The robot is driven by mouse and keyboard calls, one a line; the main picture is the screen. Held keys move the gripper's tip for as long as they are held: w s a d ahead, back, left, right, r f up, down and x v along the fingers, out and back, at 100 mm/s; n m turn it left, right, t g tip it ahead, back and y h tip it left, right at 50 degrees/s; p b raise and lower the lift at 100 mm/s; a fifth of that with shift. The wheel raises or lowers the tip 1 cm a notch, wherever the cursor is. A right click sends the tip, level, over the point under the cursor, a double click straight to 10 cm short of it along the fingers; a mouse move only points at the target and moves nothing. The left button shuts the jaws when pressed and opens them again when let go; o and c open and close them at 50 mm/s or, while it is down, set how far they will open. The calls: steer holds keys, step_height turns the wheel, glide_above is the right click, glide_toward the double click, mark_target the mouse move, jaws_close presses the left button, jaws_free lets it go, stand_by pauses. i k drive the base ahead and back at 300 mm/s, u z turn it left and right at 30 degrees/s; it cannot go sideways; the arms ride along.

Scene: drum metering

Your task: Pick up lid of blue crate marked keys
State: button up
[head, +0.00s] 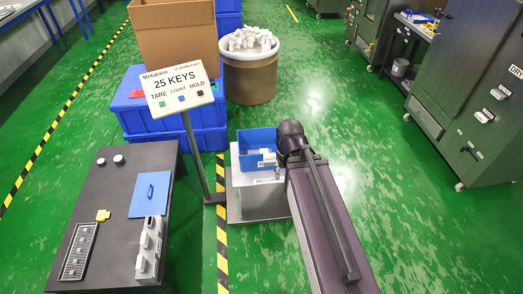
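A flat blue lid (151,194) with a raised handle lies on the dark table at the left. An open blue crate (257,140) stands on a pale metal scale (259,199) in the middle. A light label shows on the crate's front, too small to read. My arm reaches up from the bottom right, with its dark rounded joint just right of the crate. I cannot make out my gripper; it is hidden by the arm or out of the picture. The lid is well left of my arm.
The dark table (112,235) also bears a black strip tray (79,251), a yellow item (103,215) and grey blocks (150,248). A sign (180,88) reading "25 KEYS" stands on a post between table and scale. A drum (250,80) of pale pieces stands behind.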

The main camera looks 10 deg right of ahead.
mark_target(150, 194)
steer(key=u, duration=0.2)
steer(key=k, duration=0.8)
steer(key=u, duration=0.55)
steer(key=k, duration=0.55)
steer(key=u, duration=0.4)
steer(key=i, duration=1.85)
steer(key=z, duration=0.85)
steer(key=i, duration=0.45)
steer(key=z, duration=0.25)
